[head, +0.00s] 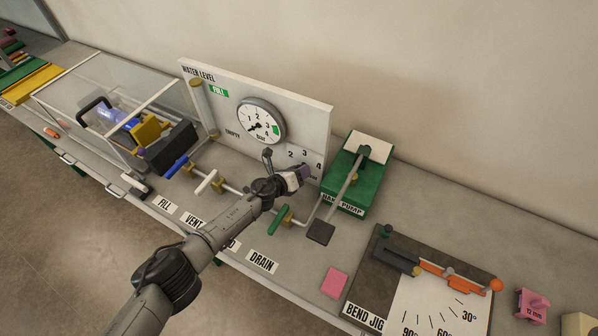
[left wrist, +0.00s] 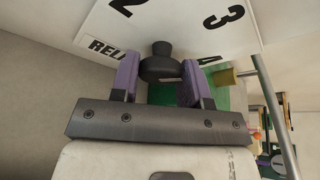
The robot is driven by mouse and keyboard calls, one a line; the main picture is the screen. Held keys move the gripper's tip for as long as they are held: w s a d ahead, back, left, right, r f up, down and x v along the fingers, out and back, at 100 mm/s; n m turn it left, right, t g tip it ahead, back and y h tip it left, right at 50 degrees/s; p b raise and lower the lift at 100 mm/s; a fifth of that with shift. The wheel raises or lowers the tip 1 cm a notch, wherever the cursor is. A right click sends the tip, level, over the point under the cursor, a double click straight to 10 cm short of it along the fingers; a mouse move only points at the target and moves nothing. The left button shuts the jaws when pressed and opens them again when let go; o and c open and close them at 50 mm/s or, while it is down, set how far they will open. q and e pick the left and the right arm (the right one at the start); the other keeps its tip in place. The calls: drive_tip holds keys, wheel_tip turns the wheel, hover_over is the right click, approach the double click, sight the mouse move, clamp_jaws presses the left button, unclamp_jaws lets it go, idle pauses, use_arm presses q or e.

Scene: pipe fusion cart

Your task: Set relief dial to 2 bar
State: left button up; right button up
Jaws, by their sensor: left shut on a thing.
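The relief dial's dark knob (left wrist: 162,66) sticks out of the white panel in the left wrist view. My left gripper (left wrist: 160,74), with purple fingers, is shut on it, one finger on each side. In the head view the gripper (head: 303,172) is at the panel's lower right and hides most of the dial. The dial scale (head: 305,154) shows 2, 3 and 4 around it; the label is partly hidden. I cannot tell which number the knob points to. A round bar gauge (head: 262,120) sits on the panel, its needle pointing to the lower left.
A green hand pump (head: 352,180) stands right of the panel. A bend jig (head: 440,290) and pink block (head: 334,283) are at the lower right. A clear box (head: 100,100) stands left.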

use_arm(q)
drive_tip(key=o, duration=0.9)
drive_tip(key=p+v, duration=0.5)
drive_tip(key=v, duration=0.9)
